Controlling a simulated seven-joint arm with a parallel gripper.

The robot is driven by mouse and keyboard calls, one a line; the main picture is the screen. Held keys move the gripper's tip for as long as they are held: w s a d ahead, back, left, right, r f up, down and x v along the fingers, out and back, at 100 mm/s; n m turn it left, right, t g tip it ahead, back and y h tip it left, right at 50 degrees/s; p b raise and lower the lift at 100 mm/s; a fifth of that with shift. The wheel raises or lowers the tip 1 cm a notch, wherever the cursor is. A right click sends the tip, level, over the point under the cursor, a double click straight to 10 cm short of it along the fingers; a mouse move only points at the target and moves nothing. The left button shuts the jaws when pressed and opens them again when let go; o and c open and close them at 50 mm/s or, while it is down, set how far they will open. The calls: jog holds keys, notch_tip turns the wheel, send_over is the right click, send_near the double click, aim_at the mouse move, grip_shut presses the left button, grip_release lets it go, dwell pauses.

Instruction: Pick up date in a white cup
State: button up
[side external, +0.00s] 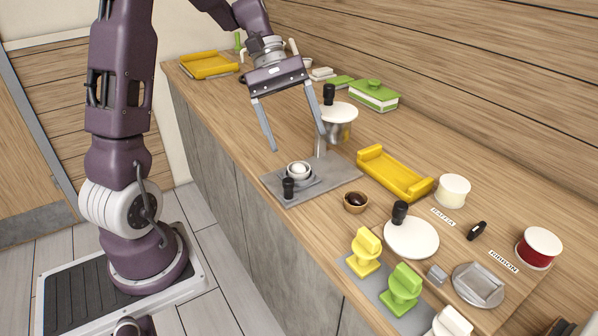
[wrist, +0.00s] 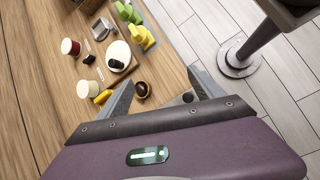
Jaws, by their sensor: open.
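My gripper (side external: 298,142) is open and empty, its fingers pointing down above a grey metal stand (side external: 335,175). It also shows in the wrist view (wrist: 162,78). A small white cup (side external: 298,170) sits on the stand's base, below and between my fingertips, with a black knob in front of it. I cannot tell what the cup holds. A small brown bowl (side external: 347,207) with a dark, date-like thing (side external: 356,198) in it stands to the right of the stand. The bowl also shows in the wrist view (wrist: 140,97), near the left finger.
A yellow tray (side external: 397,178) lies behind the bowl. A white round plate (side external: 411,238) with a black knob and yellow and green blocks (side external: 403,284) stand to the right. White and red tubs (side external: 539,246) stand toward the wall. The counter left of the stand is clear.

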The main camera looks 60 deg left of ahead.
jog(key=w+a+f+n+t+h, duration=0.2)
jog(key=w+a+f+n+h, duration=0.15)
jog(key=a+f+n, duration=0.4)
jog(key=n+t+h, duration=0.2)
jog(key=t, duration=0.1)
send_near(296, 165)
jog(key=shift+r+y+x, duration=0.1)
jog(key=shift+y+x, duration=0.05)
jog(key=shift+x, duration=0.45)
jog(key=shift+r+y+x, duration=0.1)
jog(key=shift+r+x, duration=0.05)
jog(key=shift+x, duration=0.5)
jog(key=shift+g, duration=0.3)
jog(key=x, duration=0.6)
jog(key=shift+w+d+f, duration=0.15)
jog(key=shift+w+d, duration=0.05)
jog(key=shift+w, duration=0.05)
jog(key=shift+w+d+f, duration=0.1)
jog(key=shift+d, duration=0.05)
jog(key=c, duration=1.4)
